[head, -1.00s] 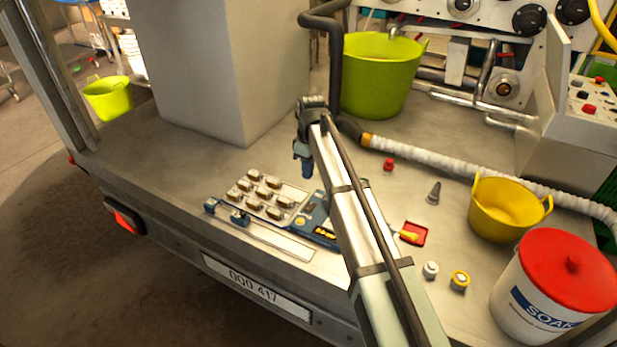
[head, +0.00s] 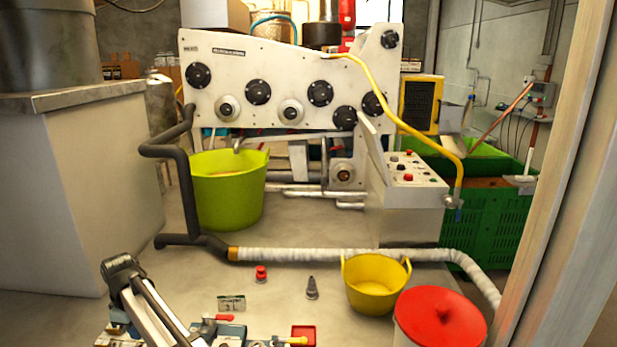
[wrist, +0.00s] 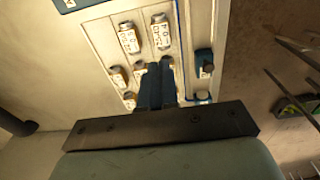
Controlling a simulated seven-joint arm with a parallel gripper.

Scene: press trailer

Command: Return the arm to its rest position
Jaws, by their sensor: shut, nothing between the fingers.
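My arm (head: 150,305) shows at the lower left of the head view, bent over the trailer bed. My gripper is out of sight there. In the wrist view my gripper (wrist: 159,84) has its two blue fingers together, with nothing between them. The fingers point over a pale tray (wrist: 105,50) that carries several small light blocks (wrist: 130,38). The height of the fingertips above the tray cannot be told. Only a cut-off part of the tray area shows at the bottom left of the head view.
A yellow tub (head: 376,292), a red-lidded bucket (head: 440,318), a red knob (head: 261,273) and a grey cone (head: 312,290) stand to the right of my arm. A white hose (head: 340,255) crosses behind them. A grey block (head: 90,200) rises at left; a green tub (head: 228,195) stands behind.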

